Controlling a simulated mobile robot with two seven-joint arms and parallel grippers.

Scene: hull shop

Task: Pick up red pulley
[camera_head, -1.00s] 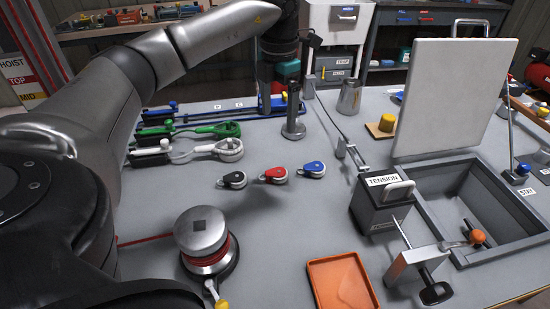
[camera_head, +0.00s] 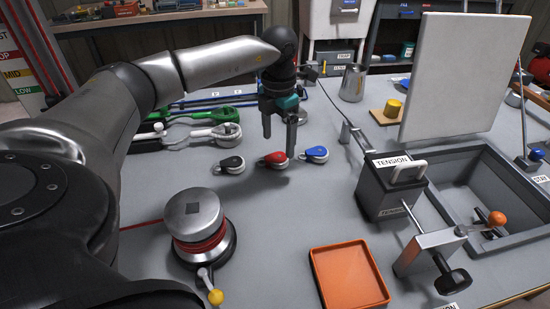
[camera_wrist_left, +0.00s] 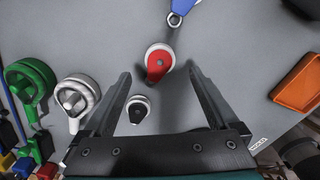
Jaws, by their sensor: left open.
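The red pulley (camera_head: 274,160) lies on the grey bench between a black pulley (camera_head: 231,165) and a blue pulley (camera_head: 316,154). My left gripper (camera_head: 279,147) is open and empty, pointing down above and just behind the red pulley in the head view. One finger hangs near the pulley's right side there. In the left wrist view the red pulley (camera_wrist_left: 159,62) lies beyond the open fingertips, roughly centred between them. The black pulley (camera_wrist_left: 138,108) shows nearer, between the fingers. The blue pulley (camera_wrist_left: 180,10) is at the top edge. My right gripper is not in view.
A winch drum (camera_head: 198,222) with red rope stands in front left. An orange tray (camera_head: 349,276) lies at front centre. The TENSION box (camera_head: 391,187) and a recessed basin are at right. Green and white blocks (camera_head: 215,132) lie behind left. Bench around the pulleys is clear.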

